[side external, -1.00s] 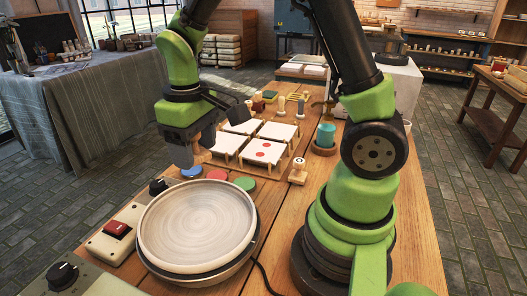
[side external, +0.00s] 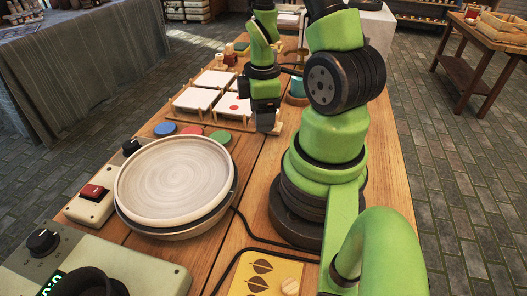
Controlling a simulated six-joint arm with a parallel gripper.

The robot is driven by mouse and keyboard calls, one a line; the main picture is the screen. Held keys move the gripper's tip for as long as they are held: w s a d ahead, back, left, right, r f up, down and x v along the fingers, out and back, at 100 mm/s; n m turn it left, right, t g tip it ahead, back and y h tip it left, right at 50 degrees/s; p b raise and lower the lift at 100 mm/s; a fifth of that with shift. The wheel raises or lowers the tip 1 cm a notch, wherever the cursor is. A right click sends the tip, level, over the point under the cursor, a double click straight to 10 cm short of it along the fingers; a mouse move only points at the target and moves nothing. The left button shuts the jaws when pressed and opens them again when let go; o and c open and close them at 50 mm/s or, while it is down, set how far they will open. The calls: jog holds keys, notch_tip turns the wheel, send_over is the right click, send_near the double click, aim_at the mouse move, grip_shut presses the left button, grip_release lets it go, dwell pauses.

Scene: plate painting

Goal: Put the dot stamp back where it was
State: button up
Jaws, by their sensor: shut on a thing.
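My gripper (side external: 266,118) is lowered at the front right corner of the rack of white tiles. It is shut on the dot stamp, which is mostly hidden by the fingers. I cannot tell whether the stamp touches the table. One white tile (side external: 229,100) beside the gripper carries a red dot (side external: 237,107); its right part is close to the gripper. Blue (side external: 165,129), red (side external: 189,130) and green (side external: 220,137) ink pads lie in front of the rack.
A large round plate (side external: 172,178) sits on a turntable at the front left. A red-switch box (side external: 92,192) and a grey dial unit (side external: 42,241) stand on the left.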

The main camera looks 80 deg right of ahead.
aim_at(264, 154)
jog(key=shift+s+d+f, duration=0.1)
jog(key=shift+s+f, duration=0.3)
jog(key=shift+f, duration=1.1)
jog(key=shift+w+f, duration=0.1)
jog(key=shift+f, duration=2.45)
jog(key=shift+f, duration=0.1)
jog(key=o, duration=0.8)
